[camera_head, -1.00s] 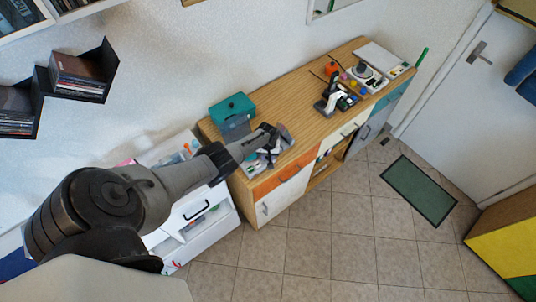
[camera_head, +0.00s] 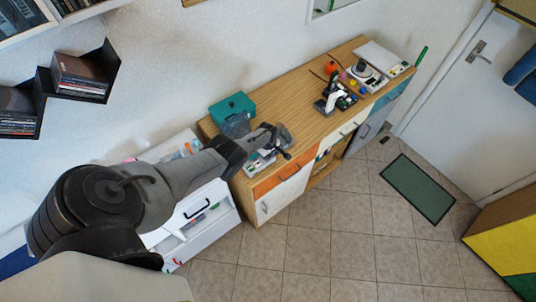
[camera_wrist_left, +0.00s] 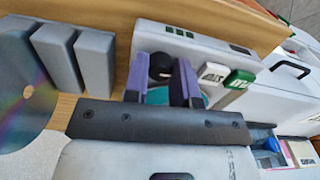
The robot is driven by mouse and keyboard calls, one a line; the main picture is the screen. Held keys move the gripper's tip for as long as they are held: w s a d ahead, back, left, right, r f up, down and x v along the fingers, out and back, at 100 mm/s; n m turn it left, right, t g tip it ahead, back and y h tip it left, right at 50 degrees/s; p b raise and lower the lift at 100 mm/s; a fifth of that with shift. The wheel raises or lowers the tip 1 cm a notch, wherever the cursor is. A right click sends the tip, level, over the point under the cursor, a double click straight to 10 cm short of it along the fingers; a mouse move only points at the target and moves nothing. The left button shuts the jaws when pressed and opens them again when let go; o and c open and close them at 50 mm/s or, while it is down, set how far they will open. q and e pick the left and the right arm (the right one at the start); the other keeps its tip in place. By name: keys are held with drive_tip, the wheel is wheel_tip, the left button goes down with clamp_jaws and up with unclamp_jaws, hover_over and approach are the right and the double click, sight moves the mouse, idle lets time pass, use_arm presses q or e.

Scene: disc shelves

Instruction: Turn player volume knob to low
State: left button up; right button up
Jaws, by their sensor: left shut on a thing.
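The player (camera_wrist_left: 214,55) is a pale box with small dark displays and one white and one green key. It fills the middle of the left wrist view; in the head view, part of it (camera_head: 256,170) shows at the near left end of the wooden cabinet. A round black knob (camera_wrist_left: 161,65) sits on its top. My left gripper (camera_wrist_left: 164,72) has its two purple-padded fingers either side of the knob and is shut on it. The gripper (camera_head: 272,145) hides much of the player in the head view. Knob markings are not readable. My right gripper is not in view.
A teal box (camera_head: 232,107) stands behind the gripper on the cabinet (camera_head: 300,96). Grey blocks (camera_wrist_left: 75,55) and a shiny disc (camera_wrist_left: 22,85) lie beside the player. Several devices, including a turntable-like one (camera_head: 363,72), stand at the far end. The cabinet's middle is clear.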

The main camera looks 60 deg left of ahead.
use_arm(q)
drive_tip(key=shift+n, duration=0.6)
drive_tip(key=o, duration=0.9)
wheel_tip(320, 180, up, 8)
drive_tip(key=p, duration=0.7)
drive_tip(key=shift+r+p, duration=0.25)
drive_tip(key=shift+p, duration=0.15)
drive_tip(key=shift+r, duration=2.65)
